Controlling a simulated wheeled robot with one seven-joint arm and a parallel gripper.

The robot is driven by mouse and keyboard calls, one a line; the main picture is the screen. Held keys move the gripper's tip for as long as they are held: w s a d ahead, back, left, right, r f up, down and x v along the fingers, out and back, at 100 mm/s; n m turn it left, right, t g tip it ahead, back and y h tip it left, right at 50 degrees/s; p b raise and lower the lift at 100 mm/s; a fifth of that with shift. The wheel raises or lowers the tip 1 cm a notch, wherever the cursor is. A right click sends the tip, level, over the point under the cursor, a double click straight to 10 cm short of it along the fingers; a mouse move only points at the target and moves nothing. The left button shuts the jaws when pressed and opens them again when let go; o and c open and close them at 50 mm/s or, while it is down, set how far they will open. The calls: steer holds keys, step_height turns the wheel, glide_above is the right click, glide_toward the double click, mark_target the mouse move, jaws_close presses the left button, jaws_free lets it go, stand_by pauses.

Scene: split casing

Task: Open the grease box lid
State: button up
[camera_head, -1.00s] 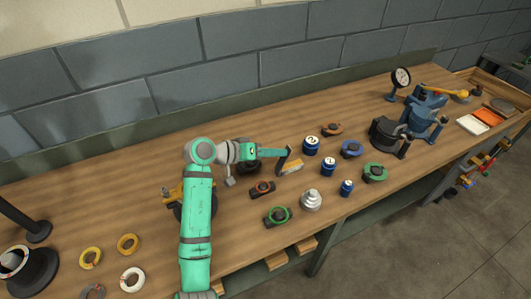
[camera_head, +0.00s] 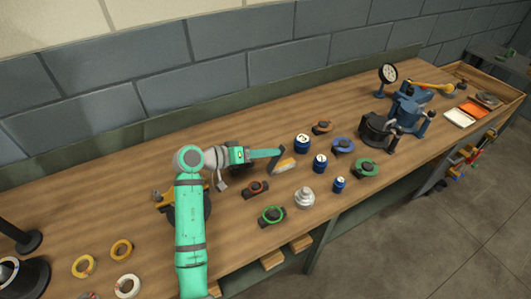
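My gripper (camera_head: 277,160) is at the end of the green arm, low over the middle of the bench. Its dark finger part is right beside a small tan block with a pale top (camera_head: 286,166); I cannot tell whether they touch. The finger opening is too small to make out. No thing is clearly recognisable as the grease box or its lid. An orange box (camera_head: 470,110) and a white box (camera_head: 459,119) lie at the far right, too small to tell whether either is it.
Blue cans (camera_head: 302,143), a green-ringed part (camera_head: 271,215), a dark red part (camera_head: 255,189) and a silver stepped part (camera_head: 304,197) stand near the gripper. A blue vise (camera_head: 408,108) is farther right. Yellow rings (camera_head: 121,250) lie at left. Bare wood is free behind the arm.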

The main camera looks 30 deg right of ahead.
steer(key=shift+a, duration=0.15)
steer(key=v, duration=1)
steer(key=shift+a+r, duration=0.15)
steer(key=shift+a, duration=0.15)
steer(key=shift+d, duration=0.1)
